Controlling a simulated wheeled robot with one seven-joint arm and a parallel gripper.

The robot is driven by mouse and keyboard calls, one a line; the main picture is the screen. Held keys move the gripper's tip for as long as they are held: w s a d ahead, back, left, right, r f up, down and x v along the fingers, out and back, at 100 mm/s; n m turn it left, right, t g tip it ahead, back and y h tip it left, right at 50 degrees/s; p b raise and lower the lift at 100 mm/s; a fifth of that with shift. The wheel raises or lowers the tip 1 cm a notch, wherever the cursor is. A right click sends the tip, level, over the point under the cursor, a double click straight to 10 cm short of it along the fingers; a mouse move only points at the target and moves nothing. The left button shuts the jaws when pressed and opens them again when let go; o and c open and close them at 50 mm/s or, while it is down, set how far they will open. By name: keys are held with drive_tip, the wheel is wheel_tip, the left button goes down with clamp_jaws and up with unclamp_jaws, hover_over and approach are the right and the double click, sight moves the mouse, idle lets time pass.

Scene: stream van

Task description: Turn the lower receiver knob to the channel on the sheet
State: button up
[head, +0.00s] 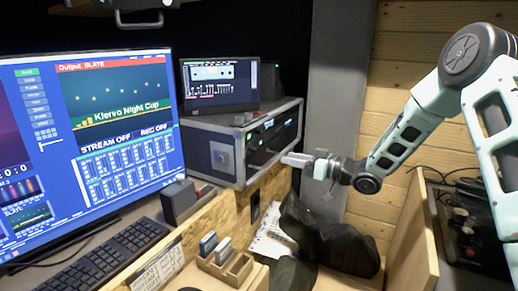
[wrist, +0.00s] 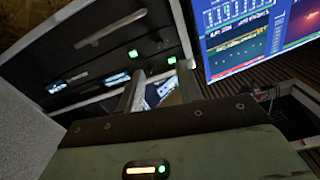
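The two receivers sit one above the other in a grey rack case; the upper receiver (head: 268,132) and lower receiver (head: 265,152) show as dark fronts in the head view. In the wrist view the dark receiver fronts (wrist: 95,70) run aslant, with small lit displays and green lights. The knobs are too dark and small to tell apart. My gripper (head: 286,160) is in front of the lower right of the case. In the wrist view its two fingers (wrist: 160,88) stand apart with nothing between them. A white sheet (head: 268,240) lies partly under dark cloth; its writing is unreadable.
A large monitor (head: 115,110) and keyboard (head: 105,262) are at the left. A small monitor (head: 220,82) stands on the case. A wooden partition (head: 262,190) runs below the case. Dark cloth (head: 335,245) lies below my gripper. A wooden panel (head: 412,245) stands at the right.

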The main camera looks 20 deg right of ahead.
sight(255, 150)
drive_tip(key=p+x, duration=0.2)
drive_tip(key=x, duration=0.9)
drive_tip(key=shift+w+a, duration=0.2)
clamp_jaws()
